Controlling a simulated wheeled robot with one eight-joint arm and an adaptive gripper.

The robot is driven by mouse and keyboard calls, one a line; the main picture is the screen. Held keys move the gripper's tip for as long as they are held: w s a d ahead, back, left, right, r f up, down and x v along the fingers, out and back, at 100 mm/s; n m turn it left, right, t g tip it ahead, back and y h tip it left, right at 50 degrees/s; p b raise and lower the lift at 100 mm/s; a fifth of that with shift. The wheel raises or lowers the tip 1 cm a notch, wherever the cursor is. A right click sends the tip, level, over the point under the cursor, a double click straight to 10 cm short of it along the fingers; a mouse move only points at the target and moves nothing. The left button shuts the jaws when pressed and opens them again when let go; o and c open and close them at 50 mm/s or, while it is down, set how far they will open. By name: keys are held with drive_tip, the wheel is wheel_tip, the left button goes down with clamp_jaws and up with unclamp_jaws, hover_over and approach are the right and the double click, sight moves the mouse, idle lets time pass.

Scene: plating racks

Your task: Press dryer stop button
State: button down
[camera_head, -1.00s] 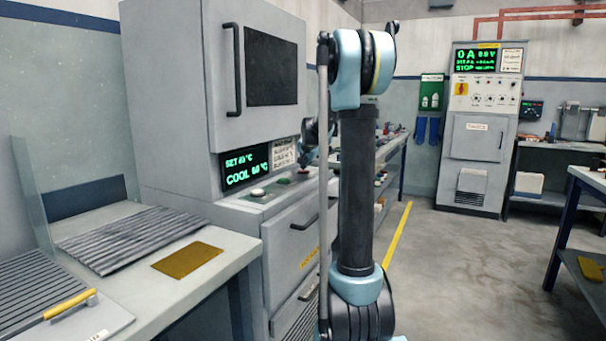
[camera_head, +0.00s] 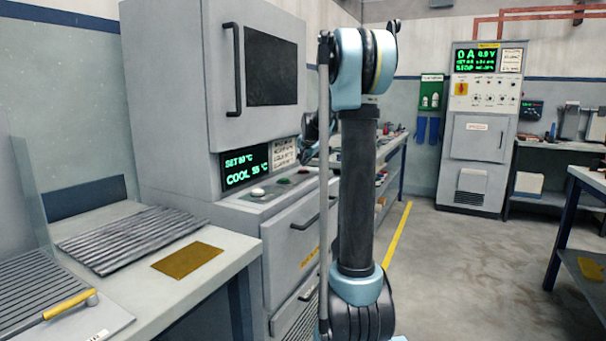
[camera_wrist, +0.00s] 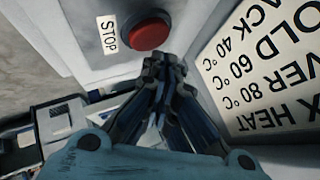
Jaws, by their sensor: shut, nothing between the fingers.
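The dryer (camera_head: 165,120) is a tall grey cabinet with a lit display (camera_head: 245,166) reading SET and COOL in green. Its sloped panel carries a white button (camera_head: 258,192), a green button (camera_head: 284,181) and a red button (camera_head: 303,171). In the wrist view the red button (camera_wrist: 149,32) sits beside a STOP label (camera_wrist: 109,34). My gripper (camera_wrist: 165,62) is shut and empty, its fingertips close to the red button's near edge in the picture. I cannot tell whether they touch it. In the head view my gripper (camera_head: 306,154) is small, just above the red button.
A printed temperature card (camera_wrist: 255,70) stands close to the right of my fingers. The dryer's door handle (camera_head: 237,70) and drawer handle (camera_head: 306,224) stick out. A bench (camera_head: 225,255) with a brown plate is at the left. The floor at the right is open.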

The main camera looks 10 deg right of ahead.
drive_tip(key=shift+r, duration=2.5)
drive_tip(key=s+f, duration=0.1)
drive_tip(key=s, duration=0.3)
drive_tip(key=s+f+n+g, duration=0.1)
drive_tip(key=s, duration=0.4)
drive_tip(key=s+f+n, duration=0.1)
drive_tip(key=s, duration=0.4)
drive_tip(key=shift+a+g, duration=0.25)
drive_tip(key=shift+g, duration=0.05)
drive_tip(key=s+f+n+g, duration=0.1)
drive_tip(key=s+f+n, duration=0.1)
drive_tip(key=s+f, duration=0.6)
drive_tip(key=s+f+n+g, duration=0.2)
drive_tip(key=s+f, duration=0.6)
drive_tip(key=s, duration=1.2)
drive_tip(key=s+f+n+g, duration=0.2)
drive_tip(key=s+f, duration=0.6)
drive_tip(key=s, duration=0.6)
drive_tip(key=shift+s+a+n, duration=0.25)
drive_tip(key=shift+n, duration=0.35)
drive_tip(key=shift+f, duration=0.1)
